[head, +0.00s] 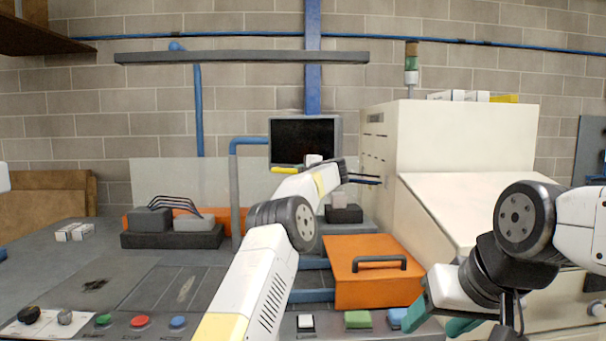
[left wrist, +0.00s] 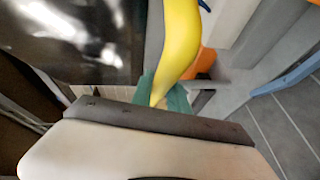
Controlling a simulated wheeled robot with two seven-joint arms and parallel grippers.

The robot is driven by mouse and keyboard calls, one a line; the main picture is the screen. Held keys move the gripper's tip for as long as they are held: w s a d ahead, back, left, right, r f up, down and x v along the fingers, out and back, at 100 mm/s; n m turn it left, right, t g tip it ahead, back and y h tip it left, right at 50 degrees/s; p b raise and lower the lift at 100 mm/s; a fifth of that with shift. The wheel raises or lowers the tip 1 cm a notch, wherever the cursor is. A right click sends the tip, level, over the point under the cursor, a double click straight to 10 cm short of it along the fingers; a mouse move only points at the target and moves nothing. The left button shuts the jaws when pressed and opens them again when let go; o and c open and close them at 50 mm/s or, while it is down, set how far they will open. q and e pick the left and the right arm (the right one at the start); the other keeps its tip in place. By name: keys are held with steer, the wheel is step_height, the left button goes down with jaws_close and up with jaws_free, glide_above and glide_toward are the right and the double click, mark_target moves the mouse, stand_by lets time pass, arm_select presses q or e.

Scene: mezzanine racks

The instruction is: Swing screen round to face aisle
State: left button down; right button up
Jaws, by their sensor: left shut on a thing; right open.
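The screen (head: 303,138) is a dark panel in a grey frame, near the back wall in the head view. A blue-grey bent post (head: 236,190) stands to its left. In the left wrist view the glossy dark screen (left wrist: 75,35) fills the upper left. A yellow handle (head: 284,170) shows at its lower edge. My left gripper (head: 312,163) is at this lower edge. In the left wrist view its teal fingers (left wrist: 166,95) are shut on the curved yellow handle (left wrist: 181,45). My right gripper (head: 437,318) is open and empty, low at the right.
An orange box (head: 372,290) with a dark handle sits right of my left arm. A large cream machine (head: 455,135) stands close right of the screen. Buttons (head: 139,321) line the console's front edge. A grey bar (head: 240,57) hangs above the screen.

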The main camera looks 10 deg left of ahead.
arm_select(q)
steer(key=shift+d+f, duration=0.1)
steer(key=shift+f, duration=0.05)
steer(key=c, duration=1.3)
jaws_free()
steer(key=v, duration=0.7)
steer(key=shift+s+d, duration=0.15)
steer(key=shift+s, duration=0.2)
